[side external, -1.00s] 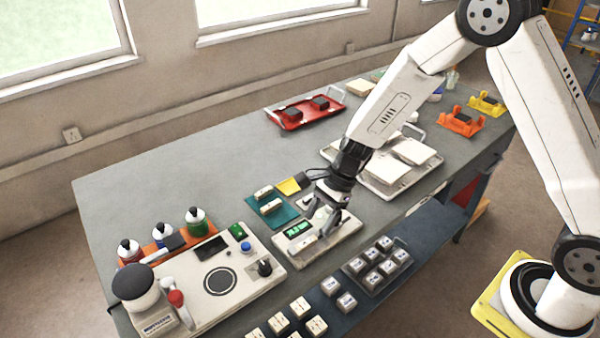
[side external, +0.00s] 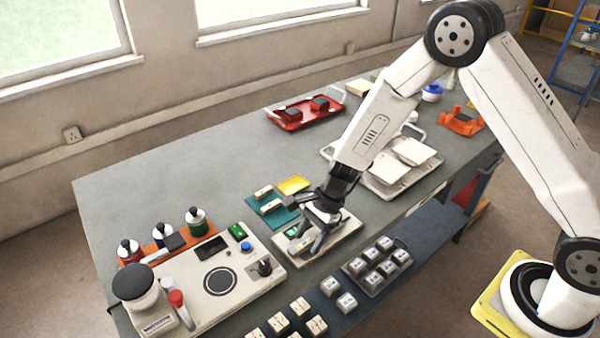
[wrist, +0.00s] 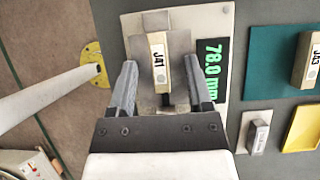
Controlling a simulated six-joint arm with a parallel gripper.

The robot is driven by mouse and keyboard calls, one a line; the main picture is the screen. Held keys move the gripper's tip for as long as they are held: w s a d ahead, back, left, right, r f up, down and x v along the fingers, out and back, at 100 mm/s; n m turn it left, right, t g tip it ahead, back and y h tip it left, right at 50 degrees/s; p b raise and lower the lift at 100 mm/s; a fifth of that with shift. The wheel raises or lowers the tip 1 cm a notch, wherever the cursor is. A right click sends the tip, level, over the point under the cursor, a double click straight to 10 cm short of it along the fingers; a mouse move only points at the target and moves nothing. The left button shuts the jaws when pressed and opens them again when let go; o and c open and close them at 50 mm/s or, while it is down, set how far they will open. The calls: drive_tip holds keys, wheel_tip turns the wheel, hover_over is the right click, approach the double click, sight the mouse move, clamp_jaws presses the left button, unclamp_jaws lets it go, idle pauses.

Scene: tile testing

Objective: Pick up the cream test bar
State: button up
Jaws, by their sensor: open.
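A cream test bar (wrist: 159,60) with a printed label reading J41 lies on the measuring gauge (wrist: 122,28), beside its green display (wrist: 210,70), which reads 78.0 mm. My gripper (wrist: 160,64) is open, with one finger on each side of this bar and a gap visible on both sides. In the side view my gripper (side external: 305,242) is down at the gauge (side external: 345,238) and mostly hides the bar there. Another cream bar (wrist: 306,62), marked J43, is on the teal mat (wrist: 265,65); the side view shows two bars on this mat.
A yellow tray (side external: 293,185) lies behind the teal mat. A white console (side external: 190,285) stands left of the gauge, with bottles in an orange rack behind it. A tray of pale tiles (side external: 405,160) is to the right. The bench's back left is clear.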

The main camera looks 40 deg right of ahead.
drive_tip(key=shift+c, duration=0.2)
clamp_jaws()
drive_tip(key=shift+r, duration=0.15)
drive_tip(key=shift+r, duration=0.75)
drive_tip(key=s+d+r, duration=0.3)
drive_tip(key=s+r, duration=0.8)
drive_tip(key=s, duration=0.2)
drive_tip(key=shift+s+d, duration=0.15)
drive_tip(key=shift+s, duration=0.2)
drive_tip(key=shift+r, duration=0.1)
